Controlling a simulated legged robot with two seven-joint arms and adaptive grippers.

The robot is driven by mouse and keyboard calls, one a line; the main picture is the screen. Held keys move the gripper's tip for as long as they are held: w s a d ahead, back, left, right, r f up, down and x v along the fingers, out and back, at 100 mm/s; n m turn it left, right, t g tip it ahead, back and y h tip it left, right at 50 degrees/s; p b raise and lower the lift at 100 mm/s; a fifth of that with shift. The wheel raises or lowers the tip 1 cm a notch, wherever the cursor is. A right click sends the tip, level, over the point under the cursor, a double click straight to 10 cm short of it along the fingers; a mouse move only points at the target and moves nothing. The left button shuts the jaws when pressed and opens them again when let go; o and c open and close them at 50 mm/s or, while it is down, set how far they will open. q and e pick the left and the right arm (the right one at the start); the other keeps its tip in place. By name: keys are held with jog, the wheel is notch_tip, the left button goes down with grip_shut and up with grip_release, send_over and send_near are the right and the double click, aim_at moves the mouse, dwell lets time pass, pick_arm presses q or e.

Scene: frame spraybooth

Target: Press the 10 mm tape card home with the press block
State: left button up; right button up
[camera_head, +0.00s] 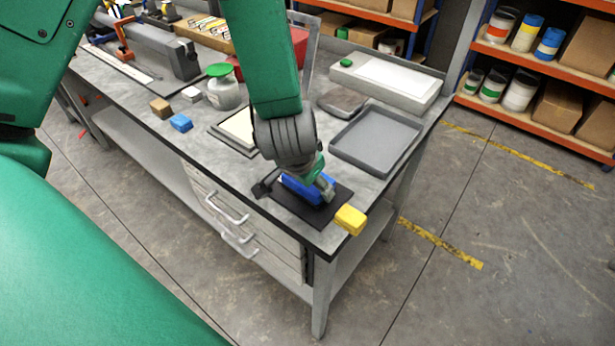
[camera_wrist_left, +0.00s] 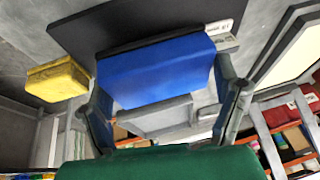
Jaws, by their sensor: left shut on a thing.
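My left gripper (camera_head: 312,183) is low over the front corner of the bench. It is shut on a blue block (camera_head: 297,188), which I take to be the press block. In the left wrist view the blue block (camera_wrist_left: 165,70) sits between the fingers (camera_wrist_left: 168,105), with its far edge against or just above a dark mat (camera_wrist_left: 80,28). The mat (camera_head: 283,207) also shows in the head view. A small white printed piece (camera_wrist_left: 220,26) shows beside the block; I cannot tell whether it is the 10 mm tape card. The block hides what is under it. My right gripper is not in view.
A yellow block (camera_head: 350,219) lies at the mat's edge, by the bench corner. A shallow grey tray (camera_head: 404,168) is to the right. A pale panel (camera_head: 238,130) lies left, with a small blue block (camera_head: 181,122) and a green-lidded jar (camera_head: 222,94) beyond.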

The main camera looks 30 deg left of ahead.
pick_arm(q)
jog(key=shift+f, duration=0.4)
jog(key=shift+s+f, duration=0.15)
dwell(1.6)
notch_tip(320, 180, up, 7)
jog(key=p, duration=0.7)
jog(key=shift+p, duration=0.35)
